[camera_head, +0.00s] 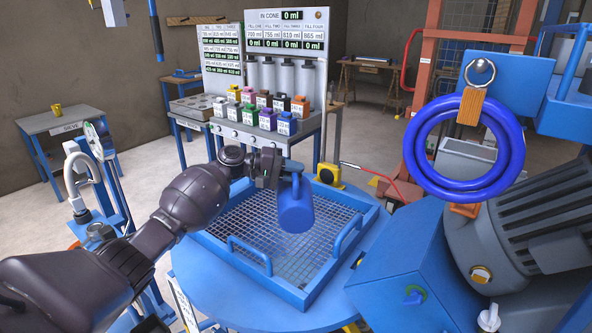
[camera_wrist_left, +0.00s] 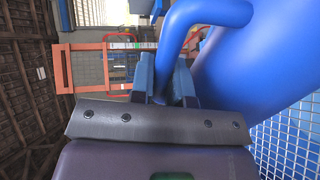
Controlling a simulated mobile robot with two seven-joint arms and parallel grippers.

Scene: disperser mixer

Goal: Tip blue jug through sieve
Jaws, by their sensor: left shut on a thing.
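The blue jug (camera_head: 296,207) hangs above the sieve, close to upright as far as the head view shows. My left gripper (camera_head: 277,178) is shut on its handle. In the left wrist view the jug's blue body (camera_wrist_left: 270,55) fills the right side, and the handle (camera_wrist_left: 184,45) runs between the fingers (camera_wrist_left: 162,80). The sieve is a blue square frame (camera_head: 215,252) with wire mesh and blue handles, lying on a round blue top (camera_head: 200,293). The jug's contents are hidden. My right gripper is not in view.
A grey motor (camera_head: 520,220) with blue housing and a blue coiled hose (camera_head: 412,150) crowd the right side. Behind the sieve stands a panel (camera_head: 287,30) with volume readouts and several coloured containers. A yellow-and-black device (camera_head: 329,176) sits at the sieve's back edge.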

